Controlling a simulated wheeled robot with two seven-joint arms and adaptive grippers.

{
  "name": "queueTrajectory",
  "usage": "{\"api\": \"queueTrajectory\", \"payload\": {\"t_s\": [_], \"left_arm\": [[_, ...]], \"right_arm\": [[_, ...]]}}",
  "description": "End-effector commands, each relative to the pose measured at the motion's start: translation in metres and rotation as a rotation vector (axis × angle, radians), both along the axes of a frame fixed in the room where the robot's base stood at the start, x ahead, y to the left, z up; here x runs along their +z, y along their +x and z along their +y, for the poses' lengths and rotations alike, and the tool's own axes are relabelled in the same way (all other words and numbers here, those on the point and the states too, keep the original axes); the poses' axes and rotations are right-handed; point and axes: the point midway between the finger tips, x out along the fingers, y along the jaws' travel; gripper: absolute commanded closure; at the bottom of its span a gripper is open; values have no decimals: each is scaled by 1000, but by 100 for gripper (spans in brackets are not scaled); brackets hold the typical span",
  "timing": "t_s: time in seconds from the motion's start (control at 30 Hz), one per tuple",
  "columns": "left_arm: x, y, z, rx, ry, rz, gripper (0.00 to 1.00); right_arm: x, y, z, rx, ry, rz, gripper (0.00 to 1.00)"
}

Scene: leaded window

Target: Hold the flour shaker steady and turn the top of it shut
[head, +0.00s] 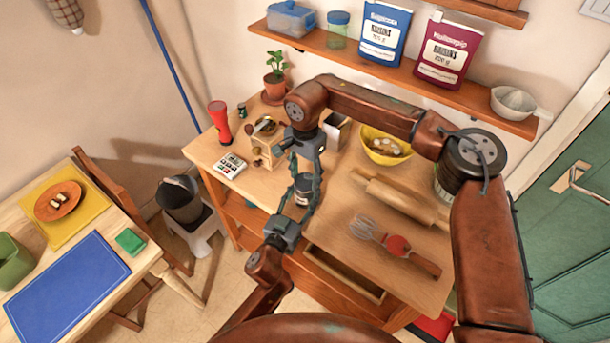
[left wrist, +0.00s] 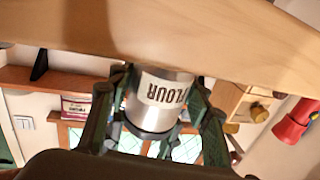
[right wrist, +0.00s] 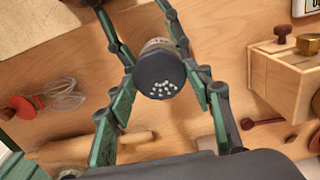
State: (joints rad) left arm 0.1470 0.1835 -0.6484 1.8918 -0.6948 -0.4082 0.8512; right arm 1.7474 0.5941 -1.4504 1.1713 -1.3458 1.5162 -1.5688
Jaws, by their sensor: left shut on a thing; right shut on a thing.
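The flour shaker (head: 303,188) is a silver can with a dark top, held at the front edge of the wooden worktop. Its white FLOUR label (left wrist: 165,90) shows upside down in the left wrist view. My left gripper (left wrist: 155,100) is shut on the can's body, one finger on each side. My right gripper (head: 306,172) comes from above and is shut around the dark top. In the right wrist view, the shaker's top (right wrist: 160,72) faces the camera between the fingers of my right gripper (right wrist: 162,85), with a cluster of pale dots showing.
A shelf (head: 400,75) hangs above.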

Motion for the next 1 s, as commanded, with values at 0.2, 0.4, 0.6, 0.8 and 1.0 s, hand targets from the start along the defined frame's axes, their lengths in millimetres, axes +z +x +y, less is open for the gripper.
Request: {"api": "queueTrajectory", "payload": {"t_s": [0.2, 0.4, 0.6, 0.8, 1.0], "left_arm": [[0, 0, 0, 0, 0, 0, 87], [0, 0, 0, 0, 0, 0, 87], [0, 0, 0, 0, 0, 0, 87], [0, 0, 0, 0, 0, 0, 87], [0, 0, 0, 0, 0, 1, 87]], "right_arm": [[0, 0, 0, -7, 0, 0, 78], [0, 0, 0, -62, 0, 0, 78], [0, 0, 1, -190, 1, -1, 78], [0, 0, 0, -372, 1, -1, 78], [0, 0, 1, -563, 0, 1, 78]]}}
